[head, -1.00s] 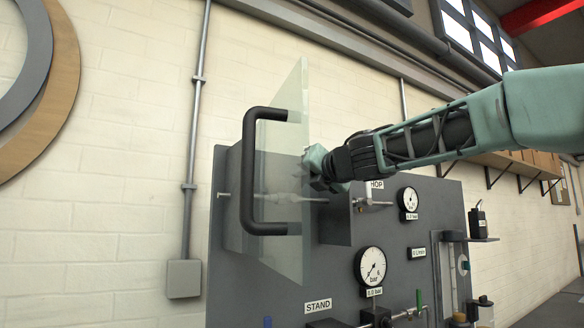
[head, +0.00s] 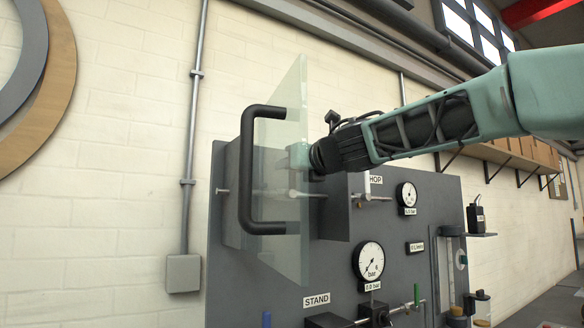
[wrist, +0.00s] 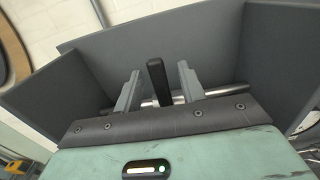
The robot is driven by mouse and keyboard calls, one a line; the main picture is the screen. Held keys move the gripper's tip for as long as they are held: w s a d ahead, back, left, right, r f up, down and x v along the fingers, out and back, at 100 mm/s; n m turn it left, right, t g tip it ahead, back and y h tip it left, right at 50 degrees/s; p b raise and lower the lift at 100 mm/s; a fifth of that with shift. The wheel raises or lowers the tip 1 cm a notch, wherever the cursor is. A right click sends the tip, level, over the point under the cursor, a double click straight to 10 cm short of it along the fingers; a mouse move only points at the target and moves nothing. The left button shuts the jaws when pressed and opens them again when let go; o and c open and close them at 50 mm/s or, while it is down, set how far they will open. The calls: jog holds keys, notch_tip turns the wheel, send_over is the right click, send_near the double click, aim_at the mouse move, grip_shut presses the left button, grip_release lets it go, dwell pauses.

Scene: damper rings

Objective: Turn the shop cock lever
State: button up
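The black shop cock lever (wrist: 157,82) stands up from a metal pipe (wrist: 205,94) inside a grey box in the wrist view. My gripper (wrist: 158,84) is open, with one finger on each side of the lever and a visible gap on both sides. In the head view my gripper (head: 297,158) is behind the glass door, just above the pipe (head: 290,193). The lever cannot be made out there. The partly hidden shop sign (head: 376,180) reads "HOP".
The glass door (head: 290,240) with its black handle (head: 246,170) stands swung out in front of the box. Grey box walls (wrist: 160,35) surround my gripper on several sides. Gauges (head: 368,261), a stand sign (head: 317,300) and other valves are lower on the panel.

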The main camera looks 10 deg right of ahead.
jog(key=shift+s+d, duration=0.25)
jog(key=shift+s, duration=0.45)
jog(key=v, duration=0.6)
jog(key=shift+b, duration=0.45)
jog(key=s+a+f+m+g+h+b, duration=0.1)
jog(key=s+a+f+m+g+b, duration=0.1)
jog(key=f+m, duration=0.65)
jog(key=s+a+f+m+g+h+b, duration=0.1)
jog(key=s+a+f+m+g, duration=0.2)
jog(key=f, duration=1)
jog(key=s+f+m+g+h+b, duration=0.1)
jog(key=s+f+m+b, duration=0.1)
jog(key=f+m, duration=0.7)
jog(key=s+f+m+g+h+b, duration=0.2)
jog(key=s+f+m+g, duration=0.9)
jog(key=s+f, duration=1.5)
jog(key=shift+s+d+f+b, duration=0.3)
jog(key=shift+s+f+b, duration=0.1)
jog(key=shift+f+b, duration=0.55)
